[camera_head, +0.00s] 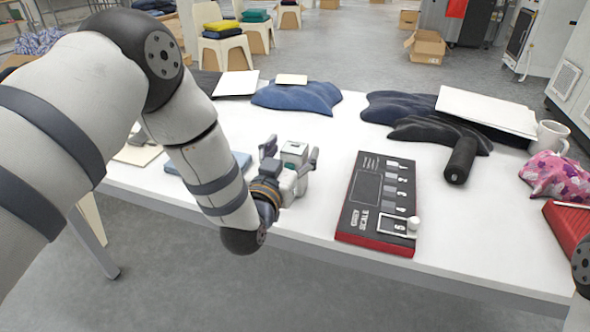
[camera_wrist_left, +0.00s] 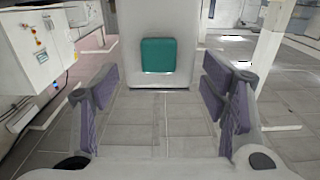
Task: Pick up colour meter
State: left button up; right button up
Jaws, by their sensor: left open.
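In the left wrist view, a pale body with a teal square panel (camera_wrist_left: 158,56) shows ahead between the fingers. In the wrist view, the gripper's fingers (camera_wrist_left: 162,98) stand wide apart, with a visible gap on each side. I cannot tell whether they touch it. My right gripper is out of view.
A black-and-red scale board (camera_head: 375,205) lies right of the device, with a black cylinder (camera_head: 459,161) beyond. Dark cloths (camera_head: 297,97), a white mug (camera_head: 551,136) and a pink patterned cloth (camera_head: 556,175) are on the table (camera_head: 330,140). A blue flat item (camera_head: 240,160) lies behind my left arm.

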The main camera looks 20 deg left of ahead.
pick_arm(q)
jog(key=shift+w+f, duration=0.2)
jog(key=shift+w, duration=0.6)
jog(key=shift+r, duration=0.1)
grip_shut()
